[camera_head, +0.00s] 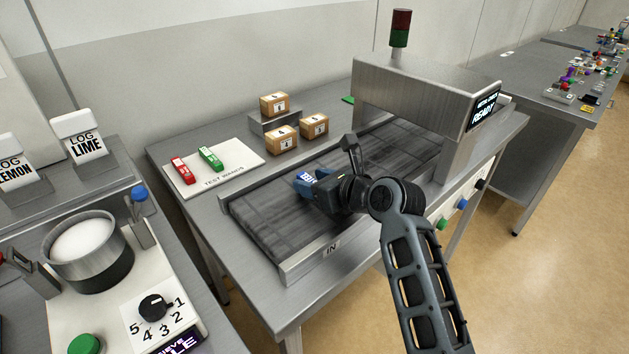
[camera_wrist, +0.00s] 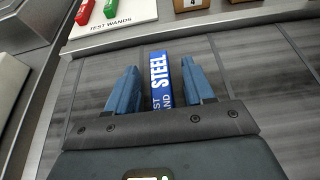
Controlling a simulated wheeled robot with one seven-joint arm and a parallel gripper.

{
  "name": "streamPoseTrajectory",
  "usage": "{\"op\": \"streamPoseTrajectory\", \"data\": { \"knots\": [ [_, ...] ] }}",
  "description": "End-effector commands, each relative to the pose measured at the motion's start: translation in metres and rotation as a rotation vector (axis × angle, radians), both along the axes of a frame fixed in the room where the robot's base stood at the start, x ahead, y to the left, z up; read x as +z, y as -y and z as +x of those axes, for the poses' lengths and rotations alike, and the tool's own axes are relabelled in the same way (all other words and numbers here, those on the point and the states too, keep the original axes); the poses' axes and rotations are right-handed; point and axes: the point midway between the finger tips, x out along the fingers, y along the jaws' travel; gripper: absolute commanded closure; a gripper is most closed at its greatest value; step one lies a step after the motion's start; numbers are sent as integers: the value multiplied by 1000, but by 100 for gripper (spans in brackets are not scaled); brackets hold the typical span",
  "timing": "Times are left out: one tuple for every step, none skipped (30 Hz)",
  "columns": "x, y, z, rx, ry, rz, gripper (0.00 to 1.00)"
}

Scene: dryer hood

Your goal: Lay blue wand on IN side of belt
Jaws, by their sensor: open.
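The blue wand (camera_wrist: 160,80), lettered STEEL, lies between the two blue fingers of my gripper (camera_wrist: 161,88) in the wrist view. The fingers are apart, with a gap visible on each side of the wand. The wand's near end is hidden by my gripper. In the head view my gripper (camera_head: 312,183) is low over the dark belt (camera_head: 270,222), on the stretch by the IN label (camera_head: 332,248), and a bit of the blue wand (camera_head: 304,177) shows at its tips. The wand appears to rest on the belt.
A red wand (camera_head: 183,170) and a green wand (camera_head: 210,158) lie on the white TEST WANDS mat (camera_head: 235,150). Small cartons (camera_head: 282,139) stand behind the belt. The metal hood (camera_head: 425,90) spans the belt to the right. Buttons (camera_head: 462,203) line the front.

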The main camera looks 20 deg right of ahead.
Motion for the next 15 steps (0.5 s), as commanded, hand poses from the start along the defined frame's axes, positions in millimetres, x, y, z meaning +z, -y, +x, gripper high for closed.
{"op": "streamPoseTrajectory", "data": {
  "knots": [
    [0, 0, 0, 0, 0, 0, 48],
    [0, 0, 0, 0, 0, 0, 48],
    [1, 0, 0, 0, 1, 0, 48],
    [2, 0, 0, 0, 1, 0, 48],
    [3, 0, 0, 0, 1, 0, 48],
    [4, 1, -3, -1, 1, -1, 48],
    [5, 2, -5, -1, 1, -1, 48],
    [6, 4, -9, -1, 2, -2, 48],
    [9, 5, -14, -1, 2, -2, 48],
    [10, 7, -19, -1, 1, -2, 48],
    [12, 9, -24, -1, 1, -2, 48],
    [16, 11, -31, -2, 2, -3, 48],
    [18, 13, -37, -2, 1, -4, 48],
    [21, 15, -42, -2, 1, -4, 48],
    [24, 17, -50, -2, 2, -3, 48]
  ]
}}
